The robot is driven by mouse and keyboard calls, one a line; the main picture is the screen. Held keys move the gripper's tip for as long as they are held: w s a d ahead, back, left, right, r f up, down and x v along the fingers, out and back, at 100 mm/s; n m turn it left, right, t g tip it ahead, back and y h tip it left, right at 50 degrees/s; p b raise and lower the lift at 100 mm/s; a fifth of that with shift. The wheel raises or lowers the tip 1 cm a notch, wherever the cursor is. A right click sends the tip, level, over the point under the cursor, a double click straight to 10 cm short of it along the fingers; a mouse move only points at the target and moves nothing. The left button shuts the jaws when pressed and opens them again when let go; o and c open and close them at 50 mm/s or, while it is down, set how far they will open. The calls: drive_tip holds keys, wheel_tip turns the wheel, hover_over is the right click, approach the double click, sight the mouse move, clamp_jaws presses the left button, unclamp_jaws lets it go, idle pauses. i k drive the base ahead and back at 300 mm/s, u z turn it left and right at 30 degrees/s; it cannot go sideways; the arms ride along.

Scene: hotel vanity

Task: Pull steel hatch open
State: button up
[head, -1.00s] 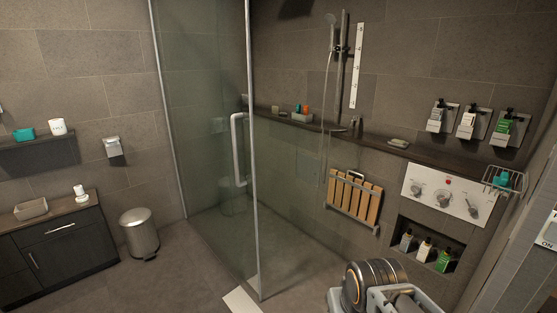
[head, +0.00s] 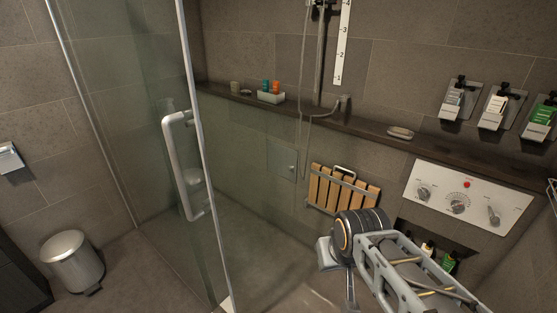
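The steel hatch (head: 280,158) is a small square grey panel in the tiled wall below the dark ledge, left of the wooden slatted seat. It looks shut and flush with the wall, with a small dark latch or handle near its right edge. My arm reaches in from the lower right. My gripper (head: 337,272) is at the arm's end, below the slatted seat, well below and to the right of the hatch and apart from it. Its fingers are partly hidden by the arm's links, and I cannot tell whether they are open.
A glass shower door (head: 130,140) with a long vertical handle (head: 180,165) stands on the left. The folded slatted seat (head: 341,188) is right of the hatch. A control panel (head: 465,198) is farther right. A bin (head: 72,262) stands at lower left. The shower floor below the hatch looks clear.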

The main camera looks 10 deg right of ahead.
sight(282, 161)
drive_tip(key=z, duration=0.35)
drive_tip(key=i, duration=2.3)
drive_tip(key=u, duration=2.45)
